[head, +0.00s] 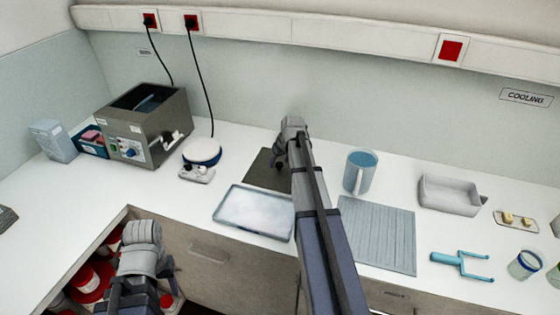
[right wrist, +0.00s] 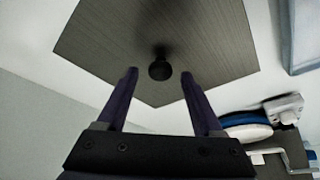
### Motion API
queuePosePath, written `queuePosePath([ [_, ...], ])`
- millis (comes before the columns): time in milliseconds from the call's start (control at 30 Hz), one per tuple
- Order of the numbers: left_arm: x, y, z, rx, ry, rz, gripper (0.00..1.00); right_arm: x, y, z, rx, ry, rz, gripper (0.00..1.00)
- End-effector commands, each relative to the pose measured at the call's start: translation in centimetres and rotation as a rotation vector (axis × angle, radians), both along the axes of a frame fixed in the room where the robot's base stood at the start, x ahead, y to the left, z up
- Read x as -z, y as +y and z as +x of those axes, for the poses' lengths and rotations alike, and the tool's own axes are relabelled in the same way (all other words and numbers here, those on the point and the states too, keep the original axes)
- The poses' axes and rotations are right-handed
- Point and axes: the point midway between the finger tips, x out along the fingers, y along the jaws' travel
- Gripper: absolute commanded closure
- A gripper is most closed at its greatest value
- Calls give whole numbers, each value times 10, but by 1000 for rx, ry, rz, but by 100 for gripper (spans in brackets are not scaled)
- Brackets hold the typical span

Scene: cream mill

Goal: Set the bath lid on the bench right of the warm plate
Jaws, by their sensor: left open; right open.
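The bath lid is a flat dark grey panel (head: 262,170) with a round black knob. It lies on the bench to the right of the warm plate (head: 203,152), a white disc with a blue rim. The right wrist view shows the lid (right wrist: 100,45) and its knob (right wrist: 159,70). My right gripper (head: 280,152) is over the lid, open, with the knob between its fingertips in the right wrist view (right wrist: 159,76); I cannot see it touching. The water bath (head: 165,135) stands open-topped at the left. My left gripper (head: 170,266) is open, low at the bench's front edge.
A shallow metal tray (head: 252,212) lies just in front of the lid. A blue jug (head: 360,172) and a ribbed grey mat (head: 378,235) are right of my right arm. An open cupboard is below left.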

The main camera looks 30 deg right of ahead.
Motion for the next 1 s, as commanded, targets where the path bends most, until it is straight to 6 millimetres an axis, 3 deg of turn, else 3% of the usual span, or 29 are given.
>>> queuePosePath([
  [600,-92,0,0,2,0,0,50,-92,3,-36,0,0,0,32],
  [767,-104,0,0,2,0,0,50,-104,3,-42,0,0,0,32],
  [1000,-104,0,0,2,0,0,50,-104,3,-43,0,0,0,32],
])
